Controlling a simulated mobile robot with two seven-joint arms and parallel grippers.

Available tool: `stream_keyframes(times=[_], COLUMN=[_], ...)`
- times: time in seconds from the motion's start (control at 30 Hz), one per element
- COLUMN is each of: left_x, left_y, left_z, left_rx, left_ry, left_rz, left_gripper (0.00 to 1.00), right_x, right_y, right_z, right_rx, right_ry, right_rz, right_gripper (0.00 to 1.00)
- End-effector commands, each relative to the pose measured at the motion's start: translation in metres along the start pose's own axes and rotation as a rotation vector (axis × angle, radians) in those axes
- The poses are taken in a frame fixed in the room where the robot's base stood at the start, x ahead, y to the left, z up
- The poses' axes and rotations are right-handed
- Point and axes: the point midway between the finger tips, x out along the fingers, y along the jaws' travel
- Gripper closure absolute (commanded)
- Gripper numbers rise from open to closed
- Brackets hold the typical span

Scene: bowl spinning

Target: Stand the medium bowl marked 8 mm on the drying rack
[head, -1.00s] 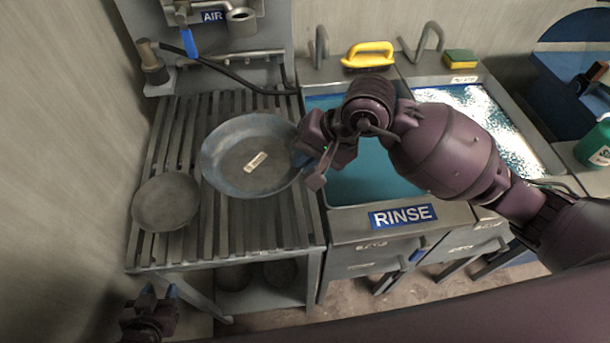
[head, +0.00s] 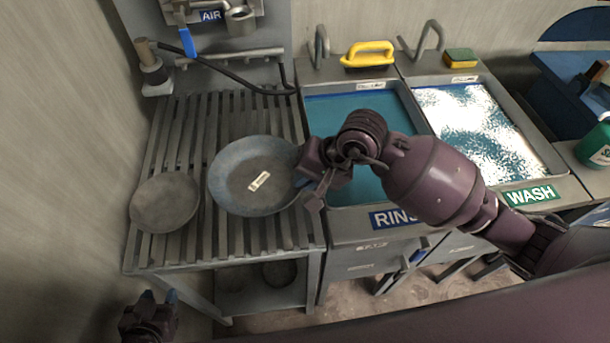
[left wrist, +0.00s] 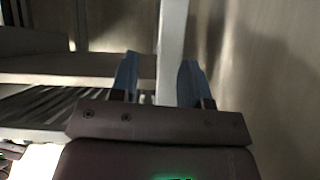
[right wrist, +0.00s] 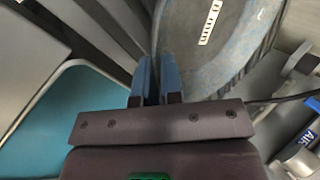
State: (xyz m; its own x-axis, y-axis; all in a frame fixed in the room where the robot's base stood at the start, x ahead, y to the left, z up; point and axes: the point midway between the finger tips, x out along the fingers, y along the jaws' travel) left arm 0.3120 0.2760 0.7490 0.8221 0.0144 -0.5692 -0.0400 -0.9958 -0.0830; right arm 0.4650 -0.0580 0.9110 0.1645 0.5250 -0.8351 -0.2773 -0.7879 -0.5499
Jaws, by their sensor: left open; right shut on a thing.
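The larger bowl (head: 236,187), grey-blue with a pale label inside, is over the slatted drying rack (head: 170,120) in the head view. My right gripper (head: 304,178) is shut on its right rim. In the right wrist view the blue fingers pinch the bowl (right wrist: 225,55) at its edge. The label's writing is too small to read. The bowl's open side faces up toward the head camera; I cannot tell whether it touches the slats. A smaller grey bowl (head: 165,203) is at the rack's left. My left gripper (head: 158,297) is open and empty, low and left of the rack's front.
The rinse basin (head: 340,105) and wash basin (head: 470,120) are to the right. A hose (head: 225,78) and pipe run behind the rack. A wall closes off the left. A dark bowl (head: 279,272) is on the shelf under the rack. Slats behind the bowls are clear.

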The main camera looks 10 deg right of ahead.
Motion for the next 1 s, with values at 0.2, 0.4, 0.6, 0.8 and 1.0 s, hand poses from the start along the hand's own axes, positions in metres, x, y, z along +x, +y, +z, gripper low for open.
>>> stream_keyframes(times=[0.2,0.4,0.6,0.8,1.0], left_x=[0.003,0.004,0.003,-0.001,-0.003], left_y=[0.001,0.001,0.0,-0.001,-0.001], left_z=[-0.007,-0.01,-0.01,0.001,0.004], left_rx=[0.002,0.003,0.002,0.001,0.0], left_ry=[0.013,0.019,0.017,-0.003,-0.01], left_rz=[0.002,0.003,0.002,0.0,-0.001], left_gripper=[0.57,0.57,0.57,0.57,0.57], right_x=[0.001,0.001,-0.005,-0.036,-0.076], right_y=[0.001,0.001,-0.001,-0.001,0.0], right_z=[0.0,0.0,0.0,-0.001,-0.001], right_rx=[0.0,0.0,-0.001,-0.004,-0.003], right_ry=[-0.001,-0.001,0.001,0.004,0.003], right_rz=[0.0,0.0,0.0,0.001,0.002], right_gripper=[0.67,0.67,0.67,0.67,0.67])
